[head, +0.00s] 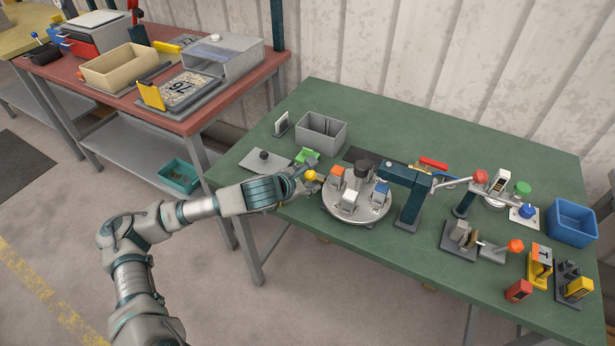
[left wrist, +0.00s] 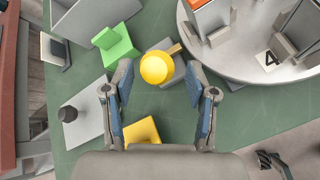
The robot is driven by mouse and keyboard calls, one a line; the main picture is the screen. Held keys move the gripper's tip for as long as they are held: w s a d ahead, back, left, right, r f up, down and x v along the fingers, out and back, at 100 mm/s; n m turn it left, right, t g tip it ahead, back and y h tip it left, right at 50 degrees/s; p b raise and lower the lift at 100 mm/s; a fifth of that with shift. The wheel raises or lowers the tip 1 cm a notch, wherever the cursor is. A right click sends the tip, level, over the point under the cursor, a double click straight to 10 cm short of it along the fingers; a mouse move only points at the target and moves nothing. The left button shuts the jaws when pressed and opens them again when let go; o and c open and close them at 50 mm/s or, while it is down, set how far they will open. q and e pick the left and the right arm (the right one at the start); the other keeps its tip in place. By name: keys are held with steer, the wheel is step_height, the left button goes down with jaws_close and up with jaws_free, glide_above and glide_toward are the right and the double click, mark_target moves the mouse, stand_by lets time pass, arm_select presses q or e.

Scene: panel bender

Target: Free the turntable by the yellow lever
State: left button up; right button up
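The yellow lever's ball knob (head: 310,176) is at the left edge of the round grey turntable (head: 336,207). In the left wrist view, the yellow knob (left wrist: 156,67) stands between the tips of my left gripper (left wrist: 158,68), with gaps on both sides. A short piece of its arm points toward the turntable (left wrist: 225,66). My left gripper (head: 304,171) is open and empty around the knob. The turntable carries several blocks, with orange, white and blue ones visible. My right gripper is not in view.
A green part (head: 306,155), a grey bin (head: 321,130) and a grey plate with a black knob (head: 264,160) stand near my left gripper. A teal post (head: 410,208) stands right of the turntable. The table's front left is clear.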

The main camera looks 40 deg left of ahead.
arm_select(q)
steer(key=shift+r, duration=0.2)
steer(key=shift+s+r, duration=0.15)
steer(key=v, duration=1.1)
steer(key=shift+s, duration=0.2)
